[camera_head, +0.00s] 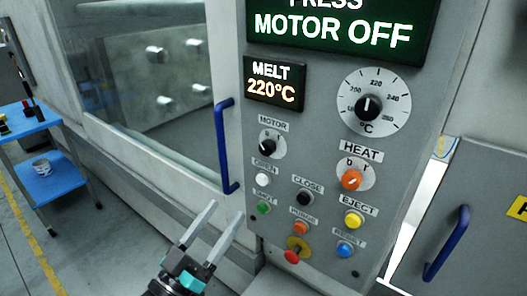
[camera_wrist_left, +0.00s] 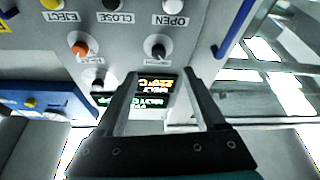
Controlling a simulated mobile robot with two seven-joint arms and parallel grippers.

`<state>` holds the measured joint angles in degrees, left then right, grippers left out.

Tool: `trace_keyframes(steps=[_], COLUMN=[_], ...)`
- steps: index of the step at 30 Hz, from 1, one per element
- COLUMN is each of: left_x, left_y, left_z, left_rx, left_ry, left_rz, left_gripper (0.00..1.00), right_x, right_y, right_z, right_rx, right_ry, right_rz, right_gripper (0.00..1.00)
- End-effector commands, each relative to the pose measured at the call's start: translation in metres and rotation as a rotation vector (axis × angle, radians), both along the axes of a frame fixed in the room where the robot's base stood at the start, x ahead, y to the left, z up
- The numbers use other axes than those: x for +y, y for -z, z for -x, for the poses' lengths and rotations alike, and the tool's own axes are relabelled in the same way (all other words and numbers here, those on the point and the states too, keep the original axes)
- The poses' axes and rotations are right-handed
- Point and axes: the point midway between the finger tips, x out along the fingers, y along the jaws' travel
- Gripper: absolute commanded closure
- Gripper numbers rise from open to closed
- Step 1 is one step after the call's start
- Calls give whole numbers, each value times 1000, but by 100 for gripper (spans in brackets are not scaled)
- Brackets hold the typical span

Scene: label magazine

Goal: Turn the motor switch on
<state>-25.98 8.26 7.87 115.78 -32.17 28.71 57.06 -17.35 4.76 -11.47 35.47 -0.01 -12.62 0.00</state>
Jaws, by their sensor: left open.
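The motor switch (camera_head: 268,146) is a black knob on a round white dial under the MOTOR label on the grey control panel. The large display (camera_head: 335,25) above reads MOTOR OFF. My left gripper (camera_head: 227,209) is open and empty, below and left of the switch in the head view. The wrist view sees the panel upside down; there the motor switch (camera_wrist_left: 155,47) lies just beyond the open fingertips of the left gripper (camera_wrist_left: 158,78). The fingers do not appear to touch it. My right gripper is not in view.
The orange heat knob (camera_head: 351,179) and several coloured buttons sit right of and below the switch. A red and yellow emergency button (camera_head: 293,256) is at the panel's lower end. A blue door handle (camera_head: 226,146) stands out left of the switch, close to my gripper.

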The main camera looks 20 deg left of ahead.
Motion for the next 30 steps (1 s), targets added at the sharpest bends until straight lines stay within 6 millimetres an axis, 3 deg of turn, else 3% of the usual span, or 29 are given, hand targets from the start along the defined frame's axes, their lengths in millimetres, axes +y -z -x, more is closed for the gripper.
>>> trace_keyframes(steps=[8, 30], left_x=[-7, -40], left_y=[-19, -62], left_z=[-16, -119], left_rx=[-24, -19], left_ry=[11, 10], left_rz=[-1, 1], left_gripper=[28, 28], right_x=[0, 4], right_y=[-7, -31], right_z=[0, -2], right_rx=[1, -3], right_ry=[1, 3], right_rz=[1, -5], right_gripper=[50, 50])
